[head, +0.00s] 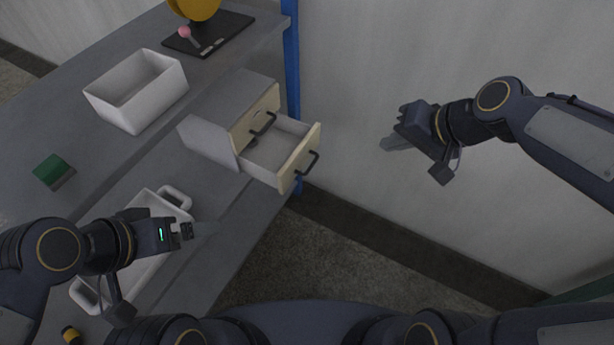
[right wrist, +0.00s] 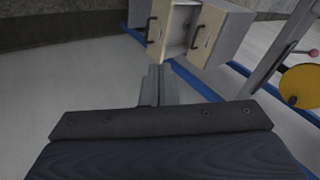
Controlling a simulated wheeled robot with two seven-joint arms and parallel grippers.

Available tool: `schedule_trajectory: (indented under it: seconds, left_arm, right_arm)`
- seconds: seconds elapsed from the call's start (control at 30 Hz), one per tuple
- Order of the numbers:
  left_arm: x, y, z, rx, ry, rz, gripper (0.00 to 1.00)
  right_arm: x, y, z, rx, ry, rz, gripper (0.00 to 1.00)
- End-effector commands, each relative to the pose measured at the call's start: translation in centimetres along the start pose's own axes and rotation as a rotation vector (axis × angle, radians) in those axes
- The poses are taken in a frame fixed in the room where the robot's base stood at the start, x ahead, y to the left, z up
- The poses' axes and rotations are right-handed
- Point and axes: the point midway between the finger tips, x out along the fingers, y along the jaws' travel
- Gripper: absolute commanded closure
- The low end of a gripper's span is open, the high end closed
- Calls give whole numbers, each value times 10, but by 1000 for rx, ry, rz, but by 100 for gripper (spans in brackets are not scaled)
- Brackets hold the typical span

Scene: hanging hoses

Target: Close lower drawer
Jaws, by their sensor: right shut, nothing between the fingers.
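A grey drawer unit (head: 205,130) stands on the bench. Its lower drawer (head: 300,160) is pulled out to the right, with its cream front and dark handle facing my right side. The upper drawer (head: 240,130) sits in the unit and looks closed. In the right wrist view the lower drawer front (right wrist: 160,20) and the upper drawer front (right wrist: 207,42) show beyond the fingers. My right gripper (head: 388,143) is shut and empty, in the air to the right of the lower drawer, apart from it. My left gripper (head: 203,230) is over the bench's front; its finger opening is unclear.
A white bin (head: 137,92) and a green block (head: 52,170) are on the bench left of the unit. A white handled tray (head: 150,270) lies under my left gripper. A blue post (head: 292,60) stands behind the unit. The space between lower drawer and right gripper is clear.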

Motion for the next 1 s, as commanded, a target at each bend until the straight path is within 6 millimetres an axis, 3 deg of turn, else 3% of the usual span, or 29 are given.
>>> schedule_trajectory:
  seconds: [0.03,0.2,0.3,0.43,0.73,1.0]
  left_arm:
    - [38,-17,19,0,0,0,0]
    - [90,-41,45,0,0,0,0]
    - [110,-50,55,0,0,0,0]
    - [122,-56,61,0,0,0,0]
    - [128,-59,64,0,1,0,0]
    - [142,-65,71,0,0,0,0]
  right_arm:
    - [53,20,-3,33,-21,-21,100]
    - [152,37,-27,145,-60,-95,100]
    - [195,44,-37,199,-75,-130,100]
    - [227,48,-44,248,-86,-156,100]
    - [258,43,-44,263,-94,-165,100]
    - [315,34,-40,261,-94,-164,100]
